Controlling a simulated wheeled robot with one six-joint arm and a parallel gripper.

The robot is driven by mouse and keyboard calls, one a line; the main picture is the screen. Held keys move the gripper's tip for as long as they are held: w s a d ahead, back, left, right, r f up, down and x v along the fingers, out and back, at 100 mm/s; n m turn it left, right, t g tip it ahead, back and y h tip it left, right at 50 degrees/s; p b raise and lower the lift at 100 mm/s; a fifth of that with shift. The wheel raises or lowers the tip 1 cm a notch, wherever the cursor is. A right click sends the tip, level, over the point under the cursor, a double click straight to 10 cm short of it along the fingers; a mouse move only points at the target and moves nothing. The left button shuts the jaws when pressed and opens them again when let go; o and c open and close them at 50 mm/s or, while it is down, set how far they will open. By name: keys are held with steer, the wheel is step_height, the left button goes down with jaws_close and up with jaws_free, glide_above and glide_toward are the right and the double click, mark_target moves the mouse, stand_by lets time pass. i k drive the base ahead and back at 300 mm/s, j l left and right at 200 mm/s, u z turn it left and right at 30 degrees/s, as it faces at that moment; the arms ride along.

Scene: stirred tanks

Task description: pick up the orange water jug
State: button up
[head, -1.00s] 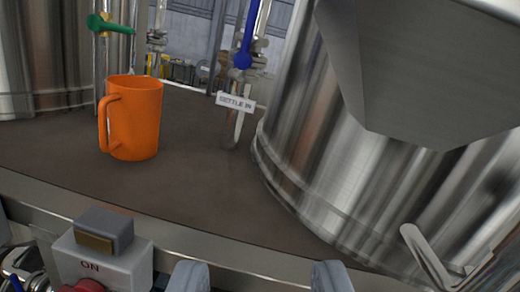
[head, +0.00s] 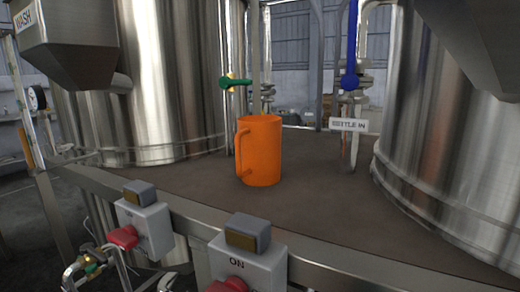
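The orange water jug (head: 262,152) stands upright on the brown platform (head: 315,205) near the middle of the head view. Its handle (head: 240,150) is on its left side. Nothing touches the jug. My gripper does not show in the view now, so its opening cannot be seen.
A large steel tank (head: 150,80) stands behind left, another (head: 450,150) at right. A green-handled valve (head: 233,82), a blue-handled valve (head: 351,80) and a sign (head: 348,125) are behind the jug. Two switch boxes (head: 150,228) (head: 248,262) with red buttons sit at the front edge.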

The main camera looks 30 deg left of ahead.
mark_target(258, 140)
steer(key=i+j, duration=0.1)
steer(key=j, duration=0.35)
steer(key=i+j, duration=0.1)
steer(key=j, duration=0.35)
steer(key=i+j, duration=0.1)
steer(key=j, duration=0.35)
steer(key=z, duration=0.05)
